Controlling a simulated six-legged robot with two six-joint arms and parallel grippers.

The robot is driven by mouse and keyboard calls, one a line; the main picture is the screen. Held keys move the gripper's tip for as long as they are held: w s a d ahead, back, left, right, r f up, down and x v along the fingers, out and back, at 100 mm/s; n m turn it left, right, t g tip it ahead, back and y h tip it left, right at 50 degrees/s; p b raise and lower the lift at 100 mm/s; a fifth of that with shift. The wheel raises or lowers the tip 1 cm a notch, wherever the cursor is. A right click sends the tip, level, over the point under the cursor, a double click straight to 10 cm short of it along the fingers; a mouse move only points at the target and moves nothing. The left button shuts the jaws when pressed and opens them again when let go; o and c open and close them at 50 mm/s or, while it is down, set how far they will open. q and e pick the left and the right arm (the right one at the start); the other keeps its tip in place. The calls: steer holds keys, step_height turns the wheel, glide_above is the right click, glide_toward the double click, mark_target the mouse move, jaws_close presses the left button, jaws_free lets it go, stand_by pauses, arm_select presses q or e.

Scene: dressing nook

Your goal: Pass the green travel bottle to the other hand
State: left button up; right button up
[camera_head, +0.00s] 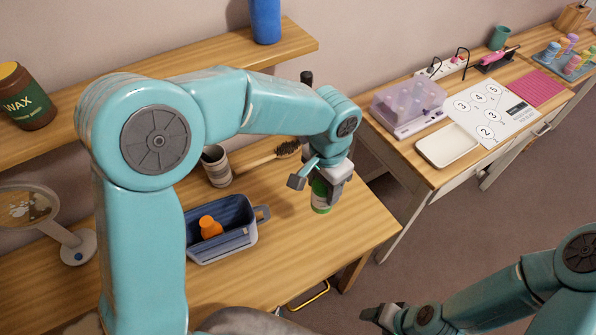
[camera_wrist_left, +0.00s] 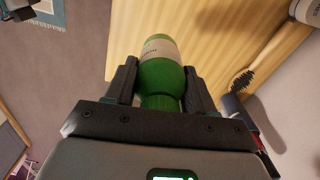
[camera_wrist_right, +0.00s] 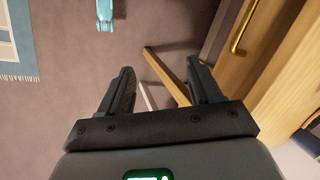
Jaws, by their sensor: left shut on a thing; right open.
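The green travel bottle (camera_head: 321,196) has a pale label. My left gripper (camera_head: 319,180) is shut on it and holds it near the right front edge of the wooden dressing table. In the left wrist view the bottle (camera_wrist_left: 162,72) sits between the two fingers (camera_wrist_left: 162,85), its label towards the far end. The gripper hides part of the bottle in the head view. My right gripper (camera_head: 384,318) is low at the bottom, in front of the table and apart from the bottle. In the right wrist view its fingers (camera_wrist_right: 162,88) are open with nothing between them.
A blue basket (camera_head: 222,243) with an orange-capped bottle (camera_head: 210,227) stands on the table. A brush (camera_head: 262,160), a cup (camera_head: 216,166) and a round mirror (camera_head: 50,222) are near. A side table with a white tray (camera_head: 447,146) stands right. Open floor lies between.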

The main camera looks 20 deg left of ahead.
steer(key=o, duration=0.4)
steer(key=shift+a, duration=0.15)
steer(key=shift+c, duration=0.2)
steer(key=w+a+r+n+t+y, duration=0.5)
steer(key=w+r+n+t, duration=0.3)
steer(key=w, duration=0.4)
step_height(320, 180, up, 15)
steer(key=a+n+g+y, duration=0.1)
steer(key=a+n+y, duration=0.2)
steer(key=n+y, duration=0.45)
arm_select(q)
steer(key=d+m, duration=0.2)
steer(key=d, duration=0.1)
steer(key=d+r+m, duration=0.1)
steer(key=shift+s+d, duration=0.15)
steer(key=shift+s, duration=0.15)
arm_select(e)
steer(key=x, duration=1.1)
steer(key=shift+r, duration=0.15)
